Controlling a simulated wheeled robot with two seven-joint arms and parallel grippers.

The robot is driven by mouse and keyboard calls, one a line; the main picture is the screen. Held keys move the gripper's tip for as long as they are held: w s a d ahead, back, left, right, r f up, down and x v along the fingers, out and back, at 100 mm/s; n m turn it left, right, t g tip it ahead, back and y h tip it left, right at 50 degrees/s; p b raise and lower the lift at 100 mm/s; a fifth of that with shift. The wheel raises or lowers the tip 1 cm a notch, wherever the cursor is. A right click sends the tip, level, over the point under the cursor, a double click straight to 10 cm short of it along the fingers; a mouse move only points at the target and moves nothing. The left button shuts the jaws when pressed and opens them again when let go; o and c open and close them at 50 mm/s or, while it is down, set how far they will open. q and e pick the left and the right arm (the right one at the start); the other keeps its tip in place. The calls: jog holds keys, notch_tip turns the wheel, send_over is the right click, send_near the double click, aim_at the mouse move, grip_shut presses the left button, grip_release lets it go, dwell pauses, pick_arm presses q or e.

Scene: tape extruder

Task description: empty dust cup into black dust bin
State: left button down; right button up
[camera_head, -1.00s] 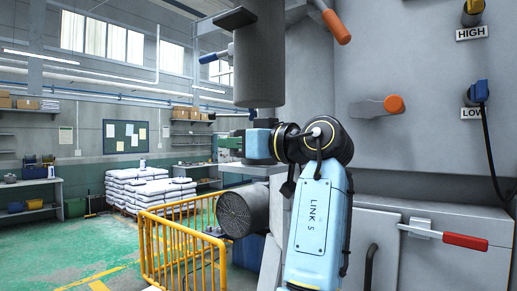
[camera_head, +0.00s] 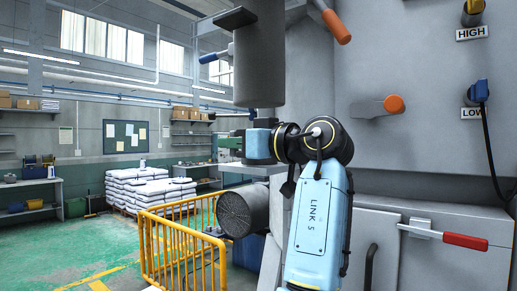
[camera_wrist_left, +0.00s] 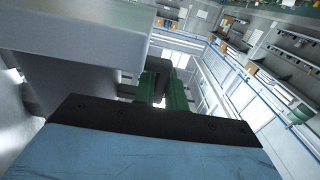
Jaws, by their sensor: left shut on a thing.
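My left gripper (camera_head: 230,146), with green fingers, is just under the large grey upright cylinder (camera_head: 259,60) on the machine. In the left wrist view its green fingers (camera_wrist_left: 168,92) are shut on a small dark part (camera_wrist_left: 158,68) beside a big pale grey body (camera_wrist_left: 75,40). I cannot tell whether that dark part belongs to the dust cup. I cannot make out the dust cup for certain. No black dust bin can be picked out. My right gripper is not in view.
The machine wall with an orange-tipped lever (camera_head: 380,106) and a red-handled lever (camera_head: 450,237) fills the right. A round vented drum (camera_head: 242,212) sits below the gripper. A yellow railing (camera_head: 182,245) stands in front of it. Green floor is open at left.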

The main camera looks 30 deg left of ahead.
pick_arm(q)
jog(key=shift+r, duration=0.15)
dwell(0.4)
jog(key=shift+r+p, duration=1.75)
jog(key=shift+r, duration=0.15)
